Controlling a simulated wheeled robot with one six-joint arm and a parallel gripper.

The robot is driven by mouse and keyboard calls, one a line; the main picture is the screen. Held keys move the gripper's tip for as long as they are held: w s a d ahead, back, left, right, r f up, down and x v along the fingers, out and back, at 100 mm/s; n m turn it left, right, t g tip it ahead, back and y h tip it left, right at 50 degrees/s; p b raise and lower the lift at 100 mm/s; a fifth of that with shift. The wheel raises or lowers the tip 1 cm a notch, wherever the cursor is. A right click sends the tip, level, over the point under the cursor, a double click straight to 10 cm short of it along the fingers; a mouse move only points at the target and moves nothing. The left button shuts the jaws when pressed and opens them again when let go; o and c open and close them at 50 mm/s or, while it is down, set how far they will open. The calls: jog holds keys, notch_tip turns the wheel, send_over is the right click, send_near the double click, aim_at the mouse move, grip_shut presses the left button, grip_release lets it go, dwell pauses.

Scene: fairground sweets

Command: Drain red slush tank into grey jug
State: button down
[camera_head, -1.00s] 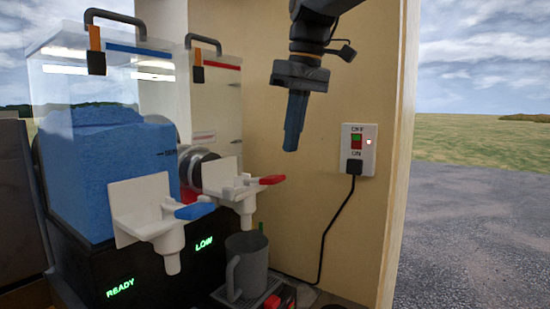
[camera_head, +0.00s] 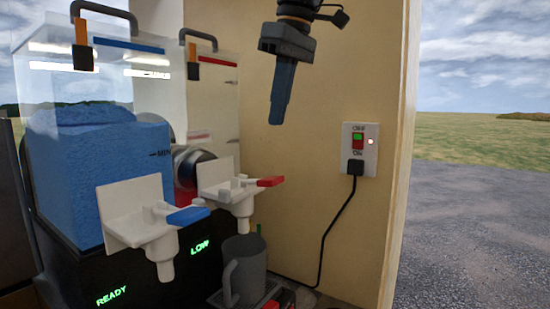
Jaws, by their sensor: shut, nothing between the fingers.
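The red slush tank (camera_head: 211,110) is the clear tank at the back, with a red strip on its lid. It looks nearly empty, with a little red low down, partly hidden by the blue tank. Its white tap (camera_head: 226,182) has a red lever (camera_head: 270,182). The grey jug (camera_head: 244,268) stands upright on the drip tray (camera_head: 216,297), near and below the red-lever tap; I cannot tell whether it is exactly under the spout. My gripper (camera_head: 277,118) is shut and empty, pointing down, above and right of the red lever and well apart from it.
The blue slush tank (camera_head: 95,175) stands in front, with a white tap and blue lever (camera_head: 188,215). Green displays read READY and LOW.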

jog(key=p, duration=0.2)
send_over(271, 178)
jog(key=f, duration=0.8)
jog(key=shift+s+d+f, duration=0.35)
jog(key=shift+d+f, duration=0.1)
jog(key=shift+f, duration=0.6)
